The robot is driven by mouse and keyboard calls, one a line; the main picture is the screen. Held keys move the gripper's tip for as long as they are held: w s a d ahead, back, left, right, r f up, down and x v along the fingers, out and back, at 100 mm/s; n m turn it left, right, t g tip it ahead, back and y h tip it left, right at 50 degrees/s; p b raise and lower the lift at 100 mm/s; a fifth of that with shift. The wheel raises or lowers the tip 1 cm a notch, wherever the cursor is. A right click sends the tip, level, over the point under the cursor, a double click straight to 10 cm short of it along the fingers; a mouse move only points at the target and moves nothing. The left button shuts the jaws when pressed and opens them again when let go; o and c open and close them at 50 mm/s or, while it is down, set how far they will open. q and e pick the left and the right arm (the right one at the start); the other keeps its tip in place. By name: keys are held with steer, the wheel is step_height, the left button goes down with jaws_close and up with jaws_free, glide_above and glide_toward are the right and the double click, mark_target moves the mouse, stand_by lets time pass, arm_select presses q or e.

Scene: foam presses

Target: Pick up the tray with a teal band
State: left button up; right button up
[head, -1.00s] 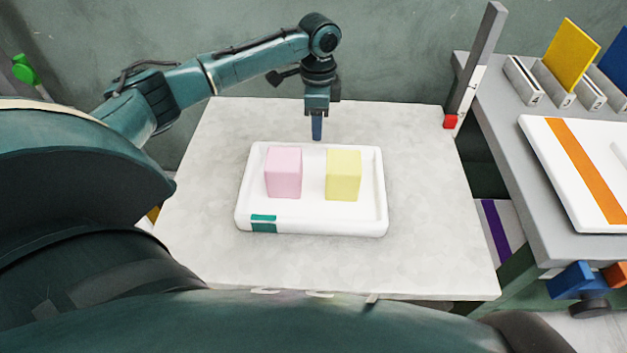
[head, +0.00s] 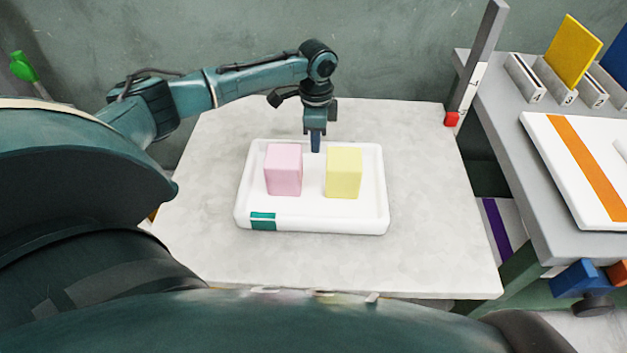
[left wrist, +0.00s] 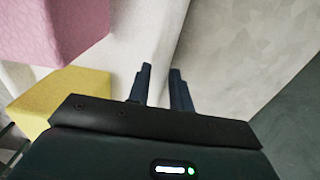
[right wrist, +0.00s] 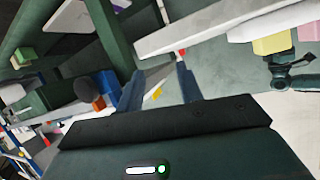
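The white tray (head: 310,225) with a teal band (head: 263,221) at its near left corner lies on the pale table. It carries a pink block (head: 283,170) and a yellow block (head: 343,173). My left gripper (head: 316,146) points down at the middle of the tray's far rim. In the left wrist view my left gripper (left wrist: 160,72) has its fingers a little apart, with the white rim (left wrist: 155,40) running between them. A gap shows beside the right finger. In the right wrist view my right gripper (right wrist: 160,72) is open and empty, away from the tray.
The pale table (head: 430,250) is bare around the tray. At right, a grey table (head: 500,140) bears a white panel with an orange stripe (head: 580,170) and an upright yellow plate (head: 572,53) in a rack. A grey post (head: 480,50) stands at the table's far right corner.

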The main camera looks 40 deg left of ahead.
arm_select(q)
jaws_close()
steer(key=shift+r, duration=0.1)
